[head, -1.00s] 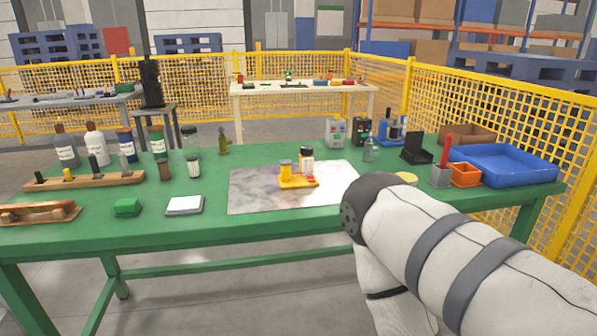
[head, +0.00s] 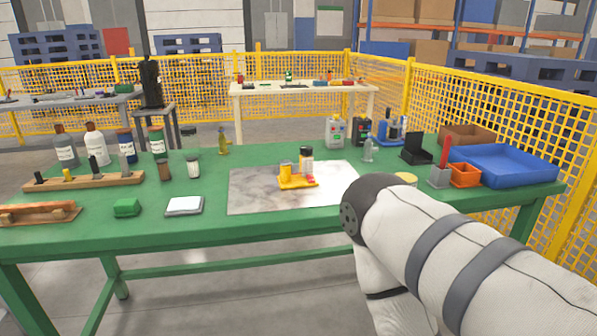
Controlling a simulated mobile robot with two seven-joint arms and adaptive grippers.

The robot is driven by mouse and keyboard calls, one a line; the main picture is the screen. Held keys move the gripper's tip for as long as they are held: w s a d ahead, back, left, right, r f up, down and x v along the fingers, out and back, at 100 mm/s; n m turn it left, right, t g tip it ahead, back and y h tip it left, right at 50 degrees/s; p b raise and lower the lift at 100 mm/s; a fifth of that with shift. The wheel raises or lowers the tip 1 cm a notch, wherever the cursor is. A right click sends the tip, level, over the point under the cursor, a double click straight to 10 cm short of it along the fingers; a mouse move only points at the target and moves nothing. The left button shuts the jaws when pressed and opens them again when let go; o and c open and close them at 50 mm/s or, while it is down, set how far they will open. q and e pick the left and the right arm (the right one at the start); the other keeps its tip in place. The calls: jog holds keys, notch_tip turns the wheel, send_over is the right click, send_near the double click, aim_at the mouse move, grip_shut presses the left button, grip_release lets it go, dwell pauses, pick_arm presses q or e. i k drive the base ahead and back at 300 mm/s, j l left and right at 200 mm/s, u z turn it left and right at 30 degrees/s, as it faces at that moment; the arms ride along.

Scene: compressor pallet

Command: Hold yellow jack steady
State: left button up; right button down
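The yellow jack (head: 297,182) sits on a grey metal plate (head: 252,198) near the middle of the green table. It has a flat yellow base with an upright yellow cylinder at its left. A small bottle with a white body and dark cap (head: 307,160) stands at or just behind its right side; I cannot tell whether they touch. One of my arms reaches in from the lower right, with its rounded joint in front of the plate's right edge. Neither gripper shows, and no gripper is seen touching the jack.
Bottles and a wooden rack (head: 85,181) stand on the left of the green table (head: 250,230). A green block (head: 127,207) and white pad (head: 184,206) lie at the front left. A blue tray (head: 503,166) and orange bin (head: 465,175) are at the right. Yellow mesh fencing (head: 480,130) stands behind.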

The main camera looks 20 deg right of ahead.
aim_at(306, 150)
jog(key=l+u, duration=0.25)
jog(key=l, duration=0.6)
jog(key=l+u, duration=0.3)
jog(key=l, duration=0.6)
